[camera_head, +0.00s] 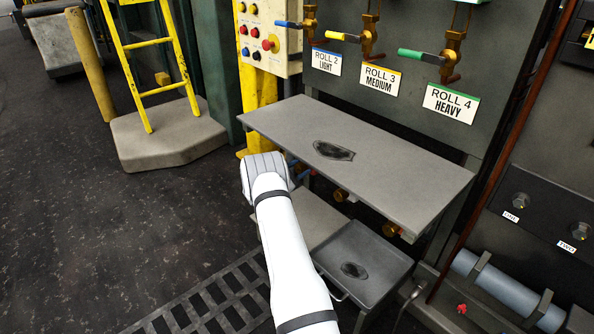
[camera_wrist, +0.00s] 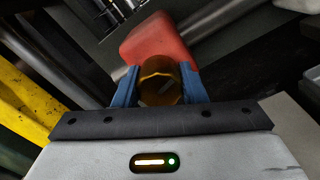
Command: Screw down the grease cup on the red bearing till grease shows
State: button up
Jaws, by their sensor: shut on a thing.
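The red bearing (camera_wrist: 155,38) shows in the wrist view, just beyond my fingers. The brass grease cup (camera_wrist: 160,82) stands in front of it, its round end facing the wrist camera. My gripper (camera_wrist: 160,92) has its two blue fingers on either side of the cup and is shut on it. No grease can be made out; the joint between cup and bearing is hidden behind the cup. In the head view my white arm reaches to the left end of the grey shelf, and the bearing and fingers are mostly hidden there.
The grey shelf (camera_head: 400,170) overhangs the work spot, with a dark patch on top. A lower tray (camera_head: 375,250) lies beneath it. Valves with coloured handles hang above signs for ROLL 2, ROLL 3 (camera_head: 380,78) and ROLL 4. A yellow post (camera_wrist: 22,100) stands close on the left.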

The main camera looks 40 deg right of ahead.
aim_at(298, 169)
jog(key=shift+s+d+m, duration=0.15)
jog(key=shift+d+m, duration=0.05)
jog(key=shift+m, duration=0.4)
jog(key=o, duration=1)
jog(key=shift+a, duration=0.1)
jog(key=a+p, duration=0.1)
jog(key=a, duration=0.1)
jog(key=a+p, duration=0.1)
jog(key=a, duration=0.1)
jog(key=a+p, duration=0.1)
jog(key=a, duration=0.1)
jog(key=shift+s+a, duration=0.25)
jog(key=shift+a, duration=0.05)
jog(key=shift+a+f, duration=0.1)
jog(key=shift+a, duration=0.5)
